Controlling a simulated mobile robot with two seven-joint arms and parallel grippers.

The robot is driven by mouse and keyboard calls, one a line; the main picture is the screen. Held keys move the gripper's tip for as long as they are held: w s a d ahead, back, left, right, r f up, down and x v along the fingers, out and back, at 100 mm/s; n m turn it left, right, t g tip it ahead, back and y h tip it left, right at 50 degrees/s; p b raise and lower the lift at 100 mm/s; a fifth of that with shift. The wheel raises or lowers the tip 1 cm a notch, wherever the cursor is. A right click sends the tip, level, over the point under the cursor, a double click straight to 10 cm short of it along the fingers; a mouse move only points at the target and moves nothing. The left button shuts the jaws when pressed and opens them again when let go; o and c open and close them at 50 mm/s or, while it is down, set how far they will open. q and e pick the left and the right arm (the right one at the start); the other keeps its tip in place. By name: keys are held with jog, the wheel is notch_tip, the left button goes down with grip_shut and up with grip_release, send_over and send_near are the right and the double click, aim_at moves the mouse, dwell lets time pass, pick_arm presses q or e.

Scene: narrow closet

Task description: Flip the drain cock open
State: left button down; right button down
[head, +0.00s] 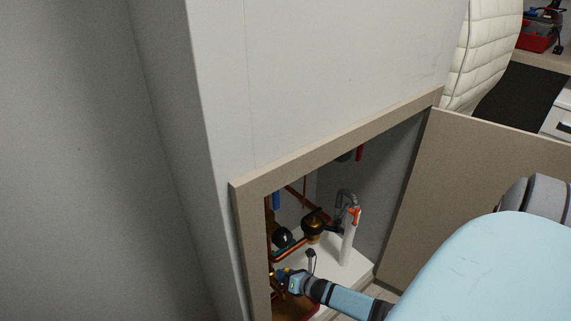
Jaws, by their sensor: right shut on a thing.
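My right arm reaches from the lower right into the open low cabinet. Its gripper (281,275) is at the lower left of the opening, among brass and copper pipework. It is shut on a small part there, which appears to be the drain cock. The fingers and the shadow hide most of that part, so I cannot tell how far its handle is turned. My left gripper is not in view.
The cabinet's beige frame (338,137) borders the opening, and its door (475,185) stands open to the right. A white upright pipe (348,245) with an orange piece (353,216), a brass fitting (313,226) and a dark round part (283,238) are close by.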

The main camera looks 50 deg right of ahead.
jog(key=shift+a+r+n, duration=0.1)
jog(key=shift+a+n, duration=0.2)
jog(key=shift+a+n+h, duration=0.3)
jog(key=shift+n+h, duration=0.3)
jog(key=shift+a+n+g+h+b, duration=0.3)
jog(key=shift+n+b, duration=0.15)
jog(key=shift+n, duration=0.05)
jog(key=shift+w+a+r+n+h+b, duration=0.1)
jog(key=shift+a+r+n+h+b, duration=0.1)
jog(key=shift+a+n+h+b, duration=0.3)
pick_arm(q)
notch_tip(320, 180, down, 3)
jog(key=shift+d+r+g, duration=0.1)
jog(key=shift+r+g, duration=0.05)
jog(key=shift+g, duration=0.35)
pick_arm(e)
jog(key=shift+d+n, duration=0.15)
jog(key=shift+n, duration=0.15)
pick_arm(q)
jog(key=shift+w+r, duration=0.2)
pick_arm(e)
jog(key=c, duration=1)
grip_release()
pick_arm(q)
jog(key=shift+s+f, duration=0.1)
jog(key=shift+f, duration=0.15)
